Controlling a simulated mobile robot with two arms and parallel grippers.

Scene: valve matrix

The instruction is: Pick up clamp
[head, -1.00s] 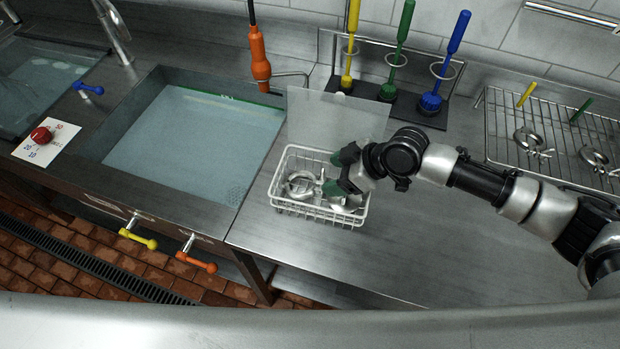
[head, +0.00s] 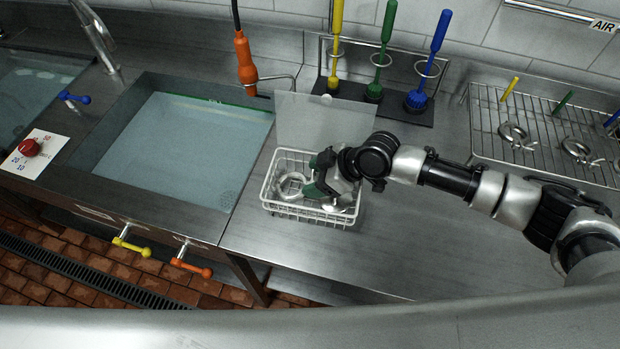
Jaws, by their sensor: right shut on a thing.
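A silver ring-shaped clamp (head: 291,184) lies in the left part of a white wire basket (head: 274,208) on the steel counter. My right gripper (head: 317,176) reaches down into the basket from the right, with its green fingers at the right side of this clamp. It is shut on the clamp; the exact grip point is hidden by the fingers. More silver metal parts (head: 338,203) show under the gripper in the basket's right part, partly covered. My left gripper is not in view.
A sink (head: 185,150) filled with water is left of the basket. A translucent panel (head: 335,118) stands behind it, and upright coloured brushes (head: 379,60) further back. A wire rack (head: 548,150) at right holds more clamps. The counter in front is clear.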

